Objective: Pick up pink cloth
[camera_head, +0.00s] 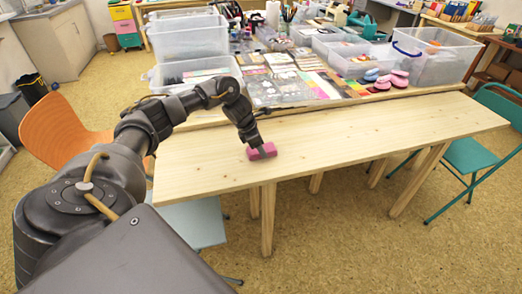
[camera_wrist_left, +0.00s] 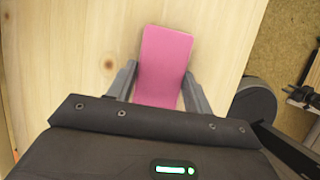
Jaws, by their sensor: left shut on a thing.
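The pink cloth (camera_head: 262,151) is a small folded pink block on the light wooden table (camera_head: 400,122), near its front edge. In the left wrist view the pink cloth (camera_wrist_left: 165,55) lies lengthwise between two grey fingers. My left gripper (camera_head: 257,146) reaches down onto it from above. In the left wrist view the left gripper (camera_wrist_left: 156,90) has a finger at each long side of the cloth and is shut on it. The cloth appears to be at the table surface; whether it is lifted at all I cannot tell. My right gripper is not in view.
Behind the bare table top stand clear plastic bins (camera_head: 190,38) and flat stamp sets (camera_head: 280,88). Pink shoe-shaped items (camera_head: 392,80) lie at the back right. An orange chair (camera_head: 60,130) is at left, a green chair (camera_head: 480,155) at right. The table front is clear.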

